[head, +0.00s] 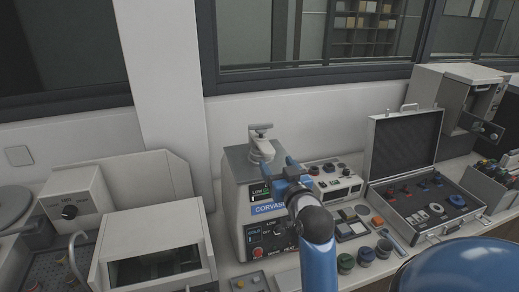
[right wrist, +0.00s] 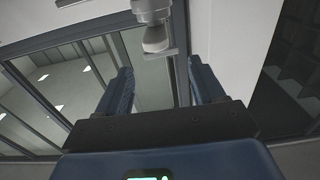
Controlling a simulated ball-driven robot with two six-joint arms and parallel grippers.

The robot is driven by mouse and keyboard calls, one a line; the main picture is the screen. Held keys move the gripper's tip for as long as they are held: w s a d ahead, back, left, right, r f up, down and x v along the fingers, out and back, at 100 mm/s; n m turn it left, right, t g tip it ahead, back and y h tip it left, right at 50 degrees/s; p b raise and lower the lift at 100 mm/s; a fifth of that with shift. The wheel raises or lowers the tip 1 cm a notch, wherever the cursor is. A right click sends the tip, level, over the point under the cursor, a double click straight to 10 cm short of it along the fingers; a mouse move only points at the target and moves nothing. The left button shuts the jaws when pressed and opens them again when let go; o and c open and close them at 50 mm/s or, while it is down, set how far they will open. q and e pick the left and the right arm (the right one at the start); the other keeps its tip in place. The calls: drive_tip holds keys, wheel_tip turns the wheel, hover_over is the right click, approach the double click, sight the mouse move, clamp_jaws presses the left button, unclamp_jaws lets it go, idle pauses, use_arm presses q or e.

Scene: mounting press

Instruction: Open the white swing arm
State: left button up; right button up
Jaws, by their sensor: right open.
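The mounting press (head: 235,190) is a grey box with a blue label on its front, standing on the bench in the middle of the head view. Its white swing arm (head: 262,150) sits on top, with a knob-like piece at its upper end. My right gripper (head: 289,169) is just to the right of the swing arm and in front of it. In the right wrist view its two fingers are spread with nothing between them (right wrist: 160,72). A pale cylindrical part, apparently of the swing arm (right wrist: 154,30), shows beyond the fingertips. Contact cannot be told. My left gripper is out of view.
An open case (head: 425,205) with small parts stands right of the press. Several round jars (head: 346,263) and small blocks lie in front. A white machine (head: 150,245) stands at the left. A window and wall are behind.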

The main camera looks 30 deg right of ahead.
sight(269, 151)
drive_tip(key=p+x, duration=0.1)
drive_tip(key=x, duration=0.3)
drive_tip(key=p+x, duration=0.1)
drive_tip(key=x, duration=0.4)
drive_tip(key=shift+w+d+f+p, duration=0.2)
drive_tip(key=shift+d+p, duration=0.1)
drive_tip(key=shift+p, duration=0.1)
drive_tip(key=shift+w+d, duration=0.15)
drive_tip(key=shift+w, duration=0.45)
drive_tip(key=shift+f, duration=0.1)
clamp_jaws()
